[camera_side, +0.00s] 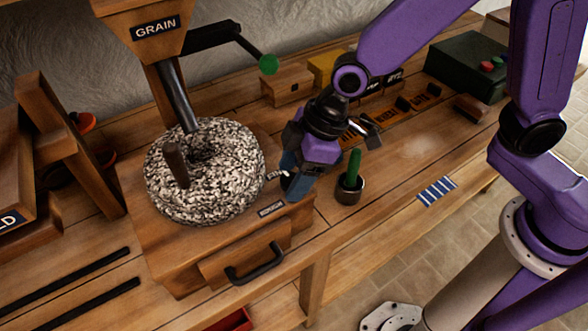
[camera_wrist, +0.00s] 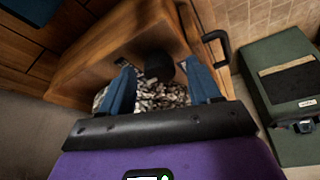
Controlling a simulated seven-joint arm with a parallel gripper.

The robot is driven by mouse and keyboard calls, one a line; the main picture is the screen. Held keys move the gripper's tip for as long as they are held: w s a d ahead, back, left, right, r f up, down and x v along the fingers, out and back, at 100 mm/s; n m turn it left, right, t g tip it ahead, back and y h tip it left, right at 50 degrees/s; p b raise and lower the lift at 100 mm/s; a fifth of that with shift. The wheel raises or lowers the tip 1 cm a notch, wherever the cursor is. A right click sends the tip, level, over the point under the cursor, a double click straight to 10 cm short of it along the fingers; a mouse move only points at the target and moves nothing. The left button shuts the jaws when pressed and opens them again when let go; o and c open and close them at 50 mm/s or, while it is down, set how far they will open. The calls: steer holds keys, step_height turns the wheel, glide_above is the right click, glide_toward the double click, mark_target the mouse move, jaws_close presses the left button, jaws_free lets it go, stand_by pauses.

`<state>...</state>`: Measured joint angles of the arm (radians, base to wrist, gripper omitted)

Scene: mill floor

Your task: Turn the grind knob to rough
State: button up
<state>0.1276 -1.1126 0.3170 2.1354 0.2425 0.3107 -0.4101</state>
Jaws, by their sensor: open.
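The mill is a wooden box (camera_side: 185,238) with a speckled round stone (camera_side: 215,195) on top. My gripper (camera_side: 292,188) points down at the box's right corner, with its blue fingers close to the top. In the wrist view my gripper (camera_wrist: 158,70) is open, with a dark round knob (camera_wrist: 158,64) between its fingers. Whether either finger touches the knob I cannot tell. In the side view the fingers hide the knob. Small labels (camera_side: 271,209) lie on the box top beside the fingers; their words are too small to read surely.
A cup with a green-handled tool (camera_side: 350,188) stands close to the right of my gripper. A grain hopper (camera_side: 150,25) and a crank with a green ball (camera_side: 268,65) rise behind. Small boxes (camera_side: 287,87) line the back.

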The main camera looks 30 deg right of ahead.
steer(key=c, duration=1)
steer(key=shift+n, duration=0.4)
steer(key=n+g, duration=0.1)
steer(key=n, duration=0.2)
steer(key=n+g, duration=0.1)
steer(key=n, duration=0.1)
steer(key=shift+w+n+g, duration=0.25)
steer(key=shift+n+g, duration=0.05)
steer(key=n+g, duration=0.1)
steer(key=n, duration=0.2)
steer(key=n+g, duration=0.1)
steer(key=n, duration=0.2)
steer(key=shift+w+h, duration=0.15)
steer(key=shift+h, duration=0.25)
steer(key=o, duration=1)
